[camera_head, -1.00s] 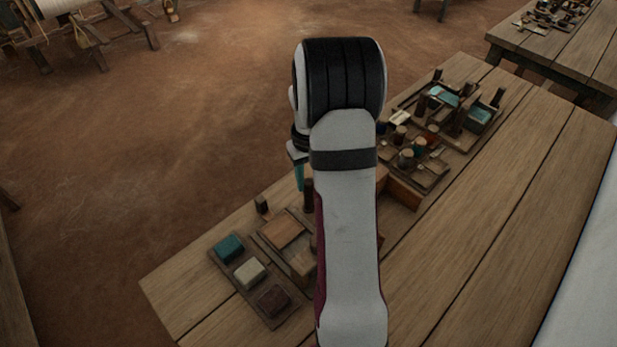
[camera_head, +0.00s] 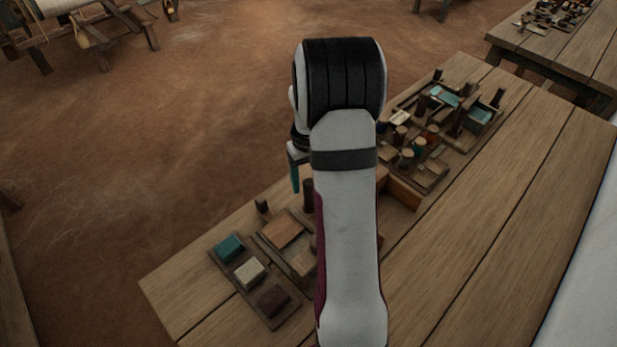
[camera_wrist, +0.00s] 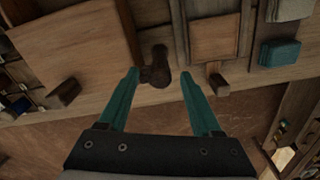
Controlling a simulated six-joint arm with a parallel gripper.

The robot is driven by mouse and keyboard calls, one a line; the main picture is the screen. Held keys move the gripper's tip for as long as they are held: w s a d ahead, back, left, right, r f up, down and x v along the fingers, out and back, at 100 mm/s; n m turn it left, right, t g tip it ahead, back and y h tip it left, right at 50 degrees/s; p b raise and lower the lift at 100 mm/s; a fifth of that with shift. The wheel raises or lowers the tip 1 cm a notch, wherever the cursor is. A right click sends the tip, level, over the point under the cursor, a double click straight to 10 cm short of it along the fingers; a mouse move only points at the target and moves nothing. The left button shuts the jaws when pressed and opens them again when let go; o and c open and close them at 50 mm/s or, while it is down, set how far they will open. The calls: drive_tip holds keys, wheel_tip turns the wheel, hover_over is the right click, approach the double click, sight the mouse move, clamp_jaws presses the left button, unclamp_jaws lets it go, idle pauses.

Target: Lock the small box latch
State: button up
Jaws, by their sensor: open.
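My gripper (camera_wrist: 159,74) is open in the wrist view, its two teal fingers spread apart. A dark, knob-like wooden piece (camera_wrist: 158,68) shows between the fingertips, with a gap to each side; I cannot tell whether it is the latch. A wide wooden panel (camera_wrist: 75,45), possibly a box lid, lies to its left. A smaller framed wooden panel (camera_wrist: 215,38) lies to its right. In the head view my arm hides much of this area. One teal finger of my gripper (camera_head: 295,174) shows left of the arm, near an upright dark post (camera_head: 308,196).
A tray (camera_head: 240,284) at the near left holds a teal block (camera_head: 229,247), a cream block (camera_head: 250,271) and a dark red block (camera_head: 273,301). Small spools and frames (camera_head: 440,125) crowd the far end. The table's right side (camera_head: 490,210) is clear.

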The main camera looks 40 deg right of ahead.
wheel_tip(320, 180, up, 16)
idle(0.3)
drive_tip(key=shift+f, duration=0.1)
drive_tip(key=s+a+r, duration=0.1)
drive_tip(key=s+a, duration=0.1)
drive_tip(key=a, duration=0.5)
drive_tip(key=s+a+r, duration=0.1)
drive_tip(key=s+a, duration=0.1)
drive_tip(key=a, duration=0.6)
drive_tip(key=s+a+f+m+y, duration=0.1)
drive_tip(key=s+a+f, duration=0.1)
drive_tip(key=s+a, duration=0.4)
drive_tip(key=s+a+f+m, duration=0.1)
drive_tip(key=s+a+f, duration=0.2)
drive_tip(key=s+a, duration=0.4)
drive_tip(key=s, duration=0.2)
drive_tip(key=shift+s+a+y, duration=0.3)
drive_tip(key=shift+y, duration=0.1)
